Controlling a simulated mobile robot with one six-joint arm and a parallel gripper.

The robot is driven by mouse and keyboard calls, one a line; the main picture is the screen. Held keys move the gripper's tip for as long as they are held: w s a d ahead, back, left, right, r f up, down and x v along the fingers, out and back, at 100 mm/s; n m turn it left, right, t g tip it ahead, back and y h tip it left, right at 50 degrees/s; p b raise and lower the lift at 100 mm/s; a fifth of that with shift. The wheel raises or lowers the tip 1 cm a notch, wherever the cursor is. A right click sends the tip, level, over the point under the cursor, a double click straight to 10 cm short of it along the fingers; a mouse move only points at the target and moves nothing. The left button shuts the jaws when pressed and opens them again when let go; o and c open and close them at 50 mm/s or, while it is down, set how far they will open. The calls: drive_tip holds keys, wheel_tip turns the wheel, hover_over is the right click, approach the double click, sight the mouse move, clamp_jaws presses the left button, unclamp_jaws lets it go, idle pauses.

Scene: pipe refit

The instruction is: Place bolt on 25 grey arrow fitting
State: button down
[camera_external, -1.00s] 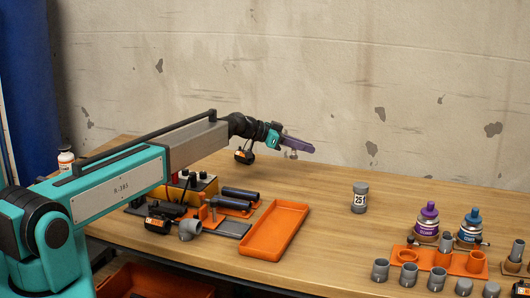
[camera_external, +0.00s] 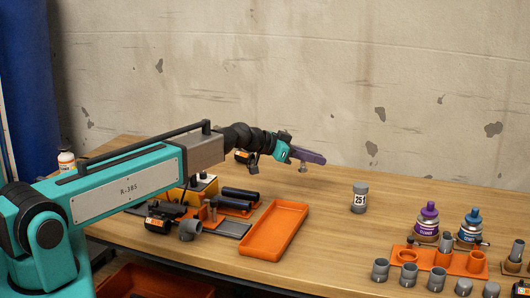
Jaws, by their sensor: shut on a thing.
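My gripper (camera_external: 309,157), with purple fingers, is shut on a small grey bolt (camera_external: 303,168) that hangs below the fingers above the back of the table. The grey fitting (camera_external: 359,204) with a white "25" label stands upright on the table, to the right of my gripper and lower in the picture. The bolt and the fitting are apart. No arrow can be made out on the fitting at this size.
An empty orange tray (camera_external: 274,232) lies left of the fitting. Purple-capped (camera_external: 428,224) and blue-capped (camera_external: 471,229) bottles stand at the right, behind an orange rack (camera_external: 455,262) and several grey cups. The wooden table (camera_external: 340,250) is clear around the fitting.

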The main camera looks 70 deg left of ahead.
drive_tip(key=d+r+m+h, duration=0.1)
drive_tip(key=d, duration=1.1)
drive_tip(key=shift+r+h, duration=0.3)
drive_tip(key=shift+h, duration=0.1)
drive_tip(key=shift+w, duration=0.15)
drive_tip(key=w+a+p, duration=0.1)
drive_tip(key=w, duration=0.3)
drive_tip(key=w+p, duration=0.2)
drive_tip(key=w, duration=0.3)
drive_tip(key=w+a+f+p, duration=0.1)
drive_tip(key=w+p, duration=0.1)
drive_tip(key=w, duration=0.2)
drive_tip(key=shift+w+a, duration=0.2)
drive_tip(key=shift+a, duration=0.1)
drive_tip(key=shift+w+a+f+p, duration=0.1)
drive_tip(key=shift+w+f+p, duration=0.15)
drive_tip(key=shift+w+p, duration=0.3)
drive_tip(key=shift+w, duration=0.15)
drive_tip(key=f, duration=0.1)
drive_tip(key=f+p, duration=0.2)
drive_tip(key=shift+w+a+f, duration=0.1)
drive_tip(key=shift+w+f, duration=0.2)
